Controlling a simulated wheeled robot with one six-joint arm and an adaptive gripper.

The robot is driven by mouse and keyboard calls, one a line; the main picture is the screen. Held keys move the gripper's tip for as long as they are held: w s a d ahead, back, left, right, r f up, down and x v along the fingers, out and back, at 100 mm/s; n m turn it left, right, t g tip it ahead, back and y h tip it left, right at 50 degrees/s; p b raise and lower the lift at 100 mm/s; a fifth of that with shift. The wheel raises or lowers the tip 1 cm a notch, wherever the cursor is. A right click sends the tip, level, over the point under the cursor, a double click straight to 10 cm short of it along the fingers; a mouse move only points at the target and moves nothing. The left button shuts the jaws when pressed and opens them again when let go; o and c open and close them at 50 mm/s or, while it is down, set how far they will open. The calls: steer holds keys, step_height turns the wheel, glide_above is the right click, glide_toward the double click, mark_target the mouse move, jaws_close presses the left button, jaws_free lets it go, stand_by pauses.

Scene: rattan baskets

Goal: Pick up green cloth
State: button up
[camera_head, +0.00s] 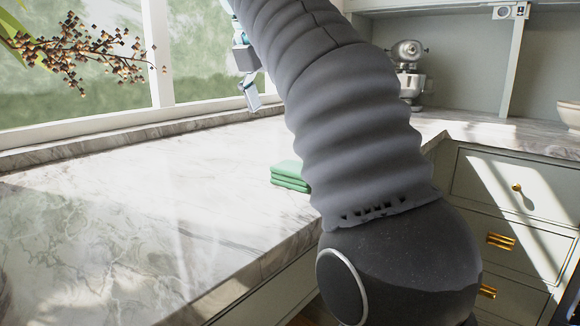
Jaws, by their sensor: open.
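The green cloth (288,177) lies folded in layers on the marble counter, just left of my arm. Its right part is hidden behind the arm. My gripper (251,96) shows small at the upper left of my arm, in front of the window. It is raised above the counter, apart from the cloth, and holds nothing that I can see. It is open, though part of it is hidden by the arm.
The marble counter (120,220) is mostly clear to the left of the cloth. A stand mixer (407,65) stands at the back, partly behind my arm. A pale bowl (569,113) is at the far right. Drawers (510,190) are on the right. A berry branch (80,50) hangs at upper left.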

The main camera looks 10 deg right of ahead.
glide_above(296, 167)
steer(key=s+a, duration=0.1)
steer(key=a, duration=0.1)
step_height(296, 167, down, 7)
steer(key=shift+s+d+b, duration=0.1)
steer(key=shift+d+b, duration=0.05)
steer(key=shift+b, duration=0.25)
steer(key=shift+b+x, duration=0.9)
steer(key=shift+x, duration=2.15)
steer(key=shift+c, duration=0.3)
steer(key=c, duration=0.6)
